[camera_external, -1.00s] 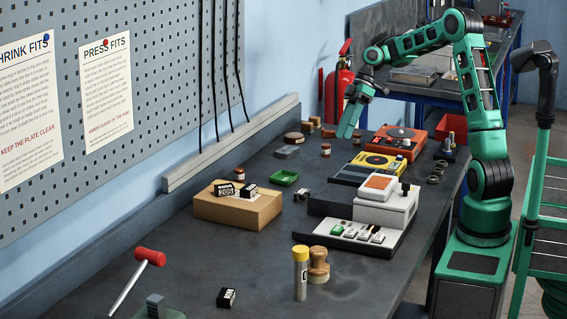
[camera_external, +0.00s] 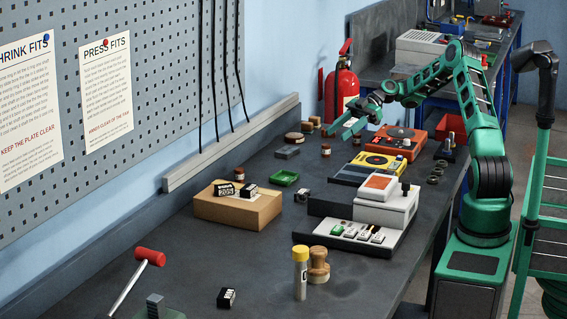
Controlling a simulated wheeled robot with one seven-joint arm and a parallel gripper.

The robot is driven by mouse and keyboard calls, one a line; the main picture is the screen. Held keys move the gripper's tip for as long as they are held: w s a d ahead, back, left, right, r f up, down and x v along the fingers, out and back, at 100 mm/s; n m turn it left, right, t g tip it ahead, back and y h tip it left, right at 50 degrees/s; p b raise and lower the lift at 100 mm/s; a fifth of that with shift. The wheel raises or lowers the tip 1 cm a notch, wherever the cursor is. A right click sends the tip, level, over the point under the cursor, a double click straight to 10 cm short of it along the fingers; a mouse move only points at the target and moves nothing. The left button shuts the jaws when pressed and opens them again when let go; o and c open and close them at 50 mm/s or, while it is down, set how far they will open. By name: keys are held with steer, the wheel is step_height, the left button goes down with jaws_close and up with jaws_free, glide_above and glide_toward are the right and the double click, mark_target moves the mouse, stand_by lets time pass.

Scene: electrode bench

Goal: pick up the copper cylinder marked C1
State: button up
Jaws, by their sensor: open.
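Several small copper-brown cylinders stand at the back of the dark bench. One with a pale label (camera_external: 326,149) stands just below my gripper in the picture. Another labelled one (camera_external: 239,173) stands farther left, behind the cardboard-coloured box. A wider one (camera_external: 294,138) and a few more (camera_external: 307,127) sit near the wall. The marks are too small to read, so I cannot tell which is C1. My gripper (camera_external: 338,133) is open and empty, its green fingers pointing left and down over the far end of the bench. Its height above the bench is unclear.
A grey block (camera_external: 287,152) and a green tray (camera_external: 283,177) lie left of the labelled cylinder. A yellow-topped device (camera_external: 378,163) and an orange device (camera_external: 402,138) stand to its right. A box (camera_external: 237,208) carries dark blocks.

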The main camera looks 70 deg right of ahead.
mark_target(326, 145)
steer(key=shift+w+a+f, duration=0.15)
steer(key=shift+a+f, duration=0.3)
steer(key=shift+f, duration=0.15)
steer(key=x, duration=0.6)
steer(key=shift+w+a+f, duration=0.1)
steer(key=shift+a+f, duration=0.1)
jaws_close()
